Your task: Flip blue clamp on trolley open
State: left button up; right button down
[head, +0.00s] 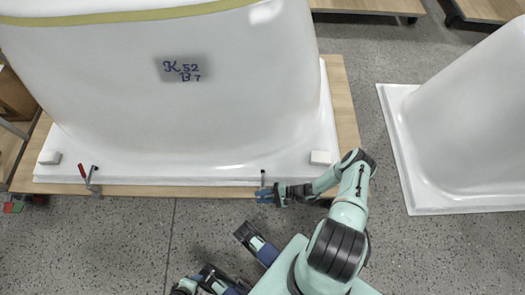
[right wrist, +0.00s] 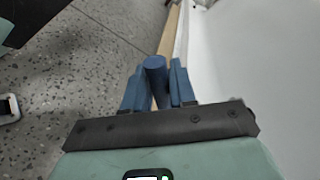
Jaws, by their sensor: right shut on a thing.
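The trolley (head: 345,105) is a wooden board under a large white tub shell. The blue clamp (head: 263,178) is at its front edge, right of the middle; mostly its thin upright part shows, pressing near the shell's rim. My right gripper (head: 268,194) is at the clamp, just in front of the board edge. In the right wrist view, its blue fingers (right wrist: 158,88) are shut around the round blue handle (right wrist: 155,66). The gripper hides the clamp's lower part.
The white shell (head: 250,80) marked "K 52 B 7" rises behind the clamp. A red-handled clamp (head: 90,180) sits at the front left edge. White blocks (head: 320,157) lie on the rim. Another shell (head: 465,130) stands at right. Grey floor (head: 130,240) in front is clear.

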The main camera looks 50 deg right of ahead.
jog(key=shift+s+f, duration=0.1)
jog(key=shift+f, duration=0.05)
jog(key=c, duration=1)
grip_release()
jog(key=v, duration=1.3)
jog(key=shift+s+d, duration=0.1)
jog(key=shift+s, duration=0.05)
